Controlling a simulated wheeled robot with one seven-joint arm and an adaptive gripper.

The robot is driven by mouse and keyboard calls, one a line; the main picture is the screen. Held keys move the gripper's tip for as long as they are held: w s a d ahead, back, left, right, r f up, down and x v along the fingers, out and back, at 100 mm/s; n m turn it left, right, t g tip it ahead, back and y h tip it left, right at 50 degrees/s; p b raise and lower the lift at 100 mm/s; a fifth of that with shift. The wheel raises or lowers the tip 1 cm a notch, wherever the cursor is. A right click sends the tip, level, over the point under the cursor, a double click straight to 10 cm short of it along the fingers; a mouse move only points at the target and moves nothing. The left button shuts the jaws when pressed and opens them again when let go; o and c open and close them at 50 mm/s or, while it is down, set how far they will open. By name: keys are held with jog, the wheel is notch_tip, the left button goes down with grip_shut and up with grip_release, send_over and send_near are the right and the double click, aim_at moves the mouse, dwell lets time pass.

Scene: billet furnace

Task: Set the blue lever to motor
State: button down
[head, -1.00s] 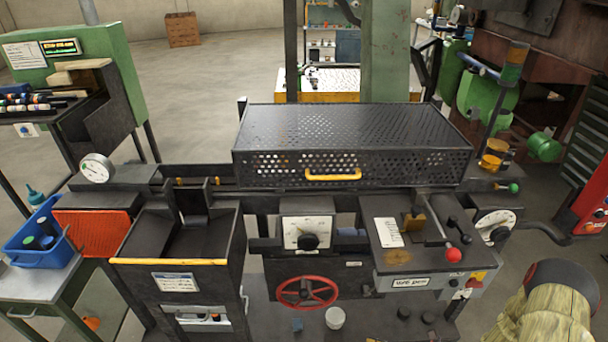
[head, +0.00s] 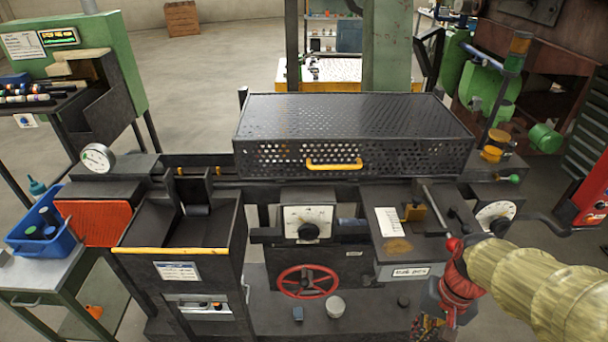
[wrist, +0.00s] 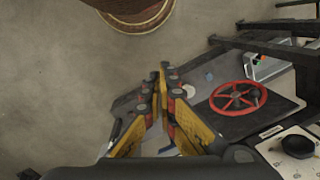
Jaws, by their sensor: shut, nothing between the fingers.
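My gripper (head: 430,326) hangs low at the bottom right in the head view, in front of the machine. In the wrist view my gripper (wrist: 160,72) has its yellow and black fingers drawn together at the tips, with nothing between them. A blue bar (head: 484,56) shows at the upper right beside the green drums; I cannot tell whether it is the blue lever. No marking reading "motor" is legible. My arm hides part of the control panel (head: 398,248) on the right, including its right end.
A black perforated cover (head: 350,120) with a yellow handle spans the machine. A red handwheel (head: 306,281) is below, also in the wrist view (wrist: 238,97). A dial (head: 308,222), a crank dial (head: 496,212) and a blue bin (head: 42,222) stand around. Floor is open at the back left.

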jog(key=a+r+n+t, duration=0.2)
jog(key=a+r+t, duration=0.1)
jog(key=r, duration=0.4)
jog(key=s+a+r+n+t+h, duration=0.1)
jog(key=a+r+n+t, duration=0.1)
jog(key=r, duration=0.6)
jog(key=shift+s+a+n+t, duration=0.2)
jog(key=shift+a+n+t, duration=0.1)
jog(key=shift+a+t, duration=0.15)
jog(key=shift+r, duration=0.1)
